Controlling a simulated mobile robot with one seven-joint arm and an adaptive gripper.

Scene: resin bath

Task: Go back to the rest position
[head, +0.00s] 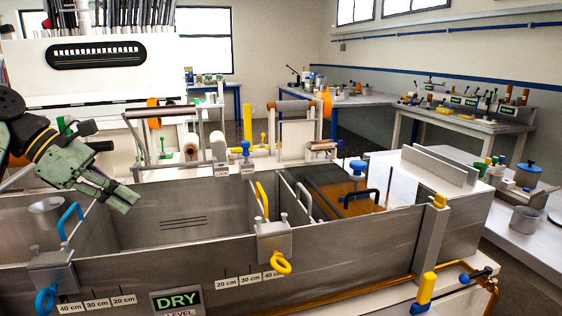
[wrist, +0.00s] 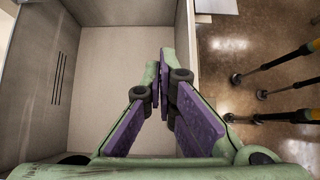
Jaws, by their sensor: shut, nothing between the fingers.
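My gripper (head: 128,196) is at the left of the head view, above the left part of the steel bath (head: 345,245). Its green fingers with purple pads come together at the tips in the wrist view (wrist: 163,75), with nothing between them. Below the fingers, the wrist view shows the bare floor of a bath compartment (wrist: 110,100) and its right wall. The gripper does not appear to touch the bath.
A blue handle (head: 68,220) and a metal cup (head: 46,212) are near my gripper. A yellow handle (head: 262,200) and dividers stand mid-bath. Amber liquid (head: 345,185) fills a right compartment. A white machine (head: 95,65) stands behind. Benches with tools line the far right.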

